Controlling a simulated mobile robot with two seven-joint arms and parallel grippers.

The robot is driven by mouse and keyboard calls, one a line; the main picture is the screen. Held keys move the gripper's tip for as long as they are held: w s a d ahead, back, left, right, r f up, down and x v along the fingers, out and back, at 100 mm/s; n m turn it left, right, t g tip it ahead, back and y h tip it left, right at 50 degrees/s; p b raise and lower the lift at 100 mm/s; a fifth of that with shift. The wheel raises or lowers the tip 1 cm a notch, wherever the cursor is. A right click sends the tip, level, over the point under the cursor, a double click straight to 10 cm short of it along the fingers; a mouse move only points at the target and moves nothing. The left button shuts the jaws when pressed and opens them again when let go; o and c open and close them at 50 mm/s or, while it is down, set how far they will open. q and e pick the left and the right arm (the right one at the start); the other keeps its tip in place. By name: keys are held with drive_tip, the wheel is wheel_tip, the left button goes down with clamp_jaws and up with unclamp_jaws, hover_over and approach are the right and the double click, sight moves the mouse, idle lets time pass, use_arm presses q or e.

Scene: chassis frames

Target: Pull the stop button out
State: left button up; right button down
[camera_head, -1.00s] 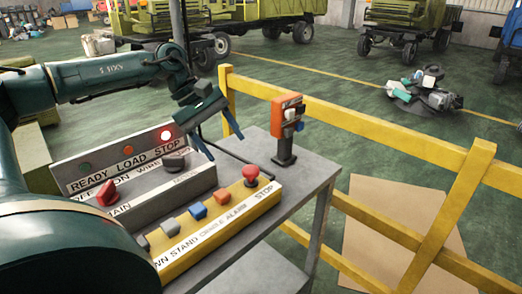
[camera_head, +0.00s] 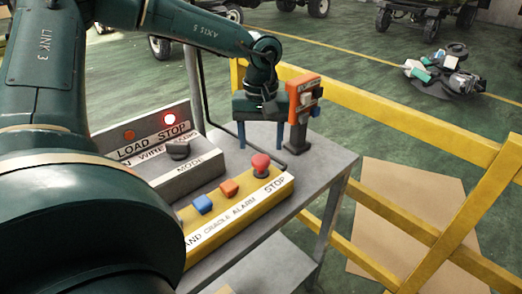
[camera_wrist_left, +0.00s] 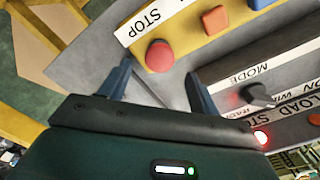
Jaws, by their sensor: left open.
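The stop button (camera_head: 261,164) is a red mushroom knob on the right end of the yellow button box (camera_head: 222,226), beside the STOP label. It also shows in the left wrist view (camera_wrist_left: 160,55), upper middle. My left gripper (camera_head: 262,148) is open and points down just behind the button, apart from it. In the left wrist view my left gripper (camera_wrist_left: 160,80) has its two blue fingers spread, with the button beyond the tips and roughly between them; nothing is held. My right gripper is in neither view.
A grey switch panel (camera_head: 172,183) with a lit red lamp (camera_head: 169,119) and a black knob (camera_head: 177,150) stands left of the yellow box. An orange handheld device (camera_head: 302,95) on a black stand is close right of my left gripper. A yellow railing (camera_head: 425,119) runs behind the table.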

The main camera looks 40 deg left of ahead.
sight(261, 158)
use_arm(q)
drive_tip(key=shift+f, duration=2.15)
clamp_jaws()
drive_tip(key=shift+w+r+b, duration=0.1)
drive_tip(key=shift+r+b, duration=0.2)
drive_tip(key=shift+r, duration=0.55)
unclamp_jaws()
